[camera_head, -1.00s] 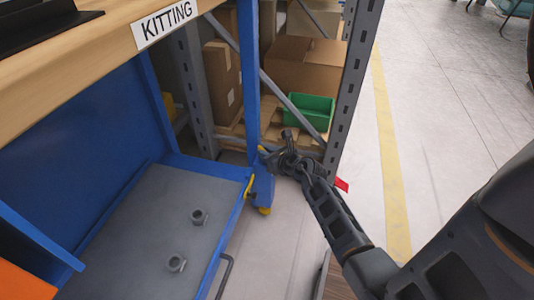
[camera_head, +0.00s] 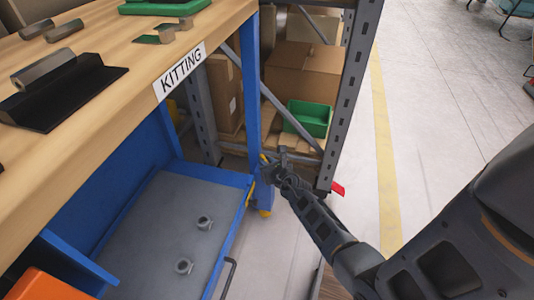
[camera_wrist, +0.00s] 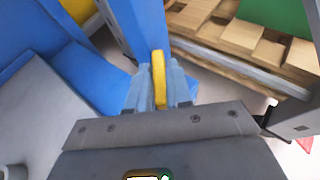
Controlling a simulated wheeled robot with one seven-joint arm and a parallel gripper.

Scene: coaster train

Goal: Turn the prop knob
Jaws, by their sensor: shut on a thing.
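The prop knob appears as a narrow yellow bar in the wrist view (camera_wrist: 158,78), upright between my two fingers beside a blue post. My gripper (camera_wrist: 160,90) is shut on it. In the head view my gripper (camera_head: 271,168) is at the lower part of the blue bench leg, with a small bit of yellow (camera_head: 263,157) at its tip. Most of the knob is hidden there by the gripper.
A blue drawer (camera_head: 150,235) with a grey floor and two nuts is open below the wooden KITTING bench (camera_head: 120,110). Behind the leg stands a grey rack (camera_head: 350,100) with boxes and a green bin (camera_head: 310,117). Floor to the right is clear.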

